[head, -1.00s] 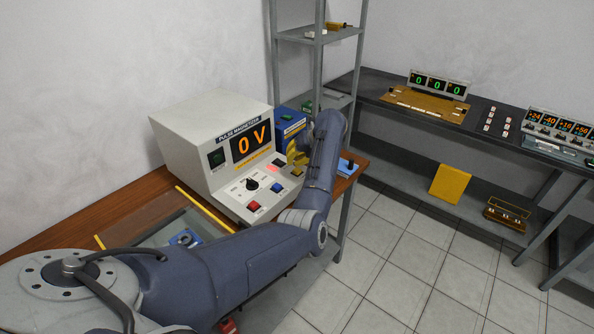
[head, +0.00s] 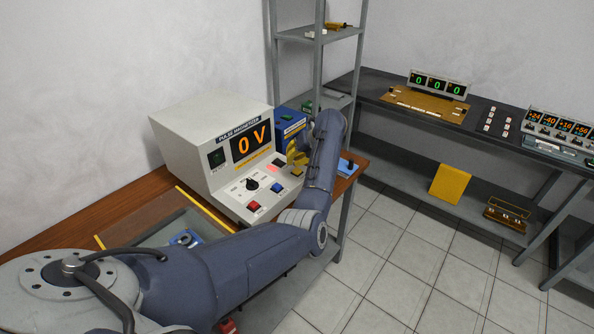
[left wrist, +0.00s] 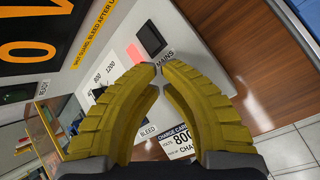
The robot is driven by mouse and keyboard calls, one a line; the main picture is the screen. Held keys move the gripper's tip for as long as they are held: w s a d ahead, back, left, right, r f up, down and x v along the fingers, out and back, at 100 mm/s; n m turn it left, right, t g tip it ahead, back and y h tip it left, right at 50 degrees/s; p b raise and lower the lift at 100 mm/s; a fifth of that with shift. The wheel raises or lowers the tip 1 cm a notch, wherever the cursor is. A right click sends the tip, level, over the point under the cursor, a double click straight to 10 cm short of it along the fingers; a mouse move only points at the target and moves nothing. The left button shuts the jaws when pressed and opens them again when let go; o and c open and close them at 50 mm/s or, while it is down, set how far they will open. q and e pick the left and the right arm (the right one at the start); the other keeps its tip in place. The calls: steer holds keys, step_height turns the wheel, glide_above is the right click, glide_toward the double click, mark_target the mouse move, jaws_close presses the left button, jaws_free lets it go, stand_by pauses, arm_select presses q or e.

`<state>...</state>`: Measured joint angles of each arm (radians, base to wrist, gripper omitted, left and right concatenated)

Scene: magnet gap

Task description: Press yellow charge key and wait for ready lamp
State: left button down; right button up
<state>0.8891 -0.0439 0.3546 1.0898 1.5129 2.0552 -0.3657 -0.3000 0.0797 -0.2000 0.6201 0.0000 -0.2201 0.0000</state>
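The pulse magnetizer (head: 190,135) is a pale box on the wooden bench, its orange display (head: 251,144) reading 0 V. A dark green lamp window (head: 216,158) left of the display looks unlit. The small yellow key (head: 297,171) is on the sloping panel, near the blue key (head: 277,188) and red key (head: 253,206). My left gripper (head: 296,158) is just above the panel near the yellow key; contact cannot be told. In the left wrist view its yellow fingers (left wrist: 158,72) have their tips together, holding nothing visible. The yellow key is not clearly seen there. My right gripper is out of view.
A black knob (head: 252,184) and a lit red patch (head: 272,168) are on the same panel. A blue box (head: 288,122) stands behind the magnetizer, beside a grey shelf rack (head: 318,60). A glass-topped tray (head: 165,222) lies in front. Dark benches stand at right.

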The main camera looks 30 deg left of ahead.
arm_select(q)
steer(key=shift+f, duration=1)
stand_by(1.2)
steer(key=shift+r, duration=0.1)
stand_by(0.4)
steer(key=shift+r, duration=0.9)
steer(key=shift+r, duration=0.1)
steer(key=shift+r, duration=2.4)
